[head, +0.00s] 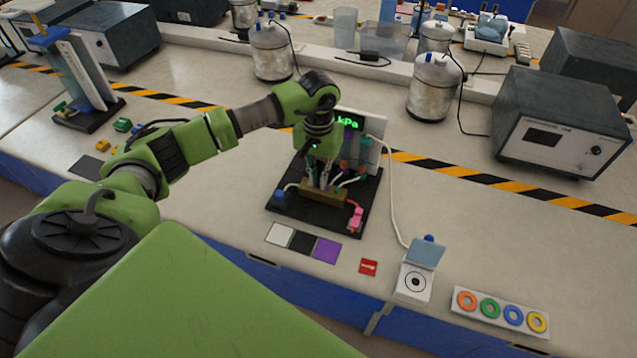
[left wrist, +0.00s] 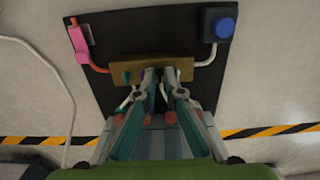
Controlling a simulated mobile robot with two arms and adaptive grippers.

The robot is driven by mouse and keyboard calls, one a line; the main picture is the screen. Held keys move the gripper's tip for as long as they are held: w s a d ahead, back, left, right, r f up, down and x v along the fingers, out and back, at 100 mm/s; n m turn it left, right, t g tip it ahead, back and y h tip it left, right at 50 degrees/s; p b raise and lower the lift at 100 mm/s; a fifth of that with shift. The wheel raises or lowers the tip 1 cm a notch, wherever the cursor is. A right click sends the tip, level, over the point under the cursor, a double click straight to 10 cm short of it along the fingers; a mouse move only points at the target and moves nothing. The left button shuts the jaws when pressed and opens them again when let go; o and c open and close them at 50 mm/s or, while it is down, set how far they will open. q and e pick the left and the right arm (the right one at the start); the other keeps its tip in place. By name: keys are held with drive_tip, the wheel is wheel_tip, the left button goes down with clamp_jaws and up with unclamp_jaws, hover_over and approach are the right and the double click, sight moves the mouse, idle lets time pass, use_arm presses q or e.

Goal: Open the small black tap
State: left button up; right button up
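A black board (head: 292,208) on the bench carries a brass-coloured block (head: 325,194) with small fittings and an upright panel whose green display (head: 347,121) reads kPa. The board (left wrist: 108,28) and the block (left wrist: 122,73) also show in the left wrist view. My left gripper (head: 321,184) points down at the block. In the left wrist view its teal fingers (left wrist: 160,75) reach the block, with their tips a small gap apart. Something dark shows in the gap; I cannot tell whether it is the small black tap or whether the fingers touch it. My right gripper is out of view.
A pink fitting (head: 356,216) and a blue knob (head: 281,196) sit at the board's front corners, joined to tubes. White, black and purple squares (head: 327,250) lie in front. A white device (head: 413,285) and a strip of coloured rings (head: 501,311) stand at the right.

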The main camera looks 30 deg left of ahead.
use_arm(q)
clamp_jaws()
drive_tip(key=n, duration=0.4)
drive_tip(key=shift+b, duration=0.35)
drive_tip(key=shift+n, duration=1.5)
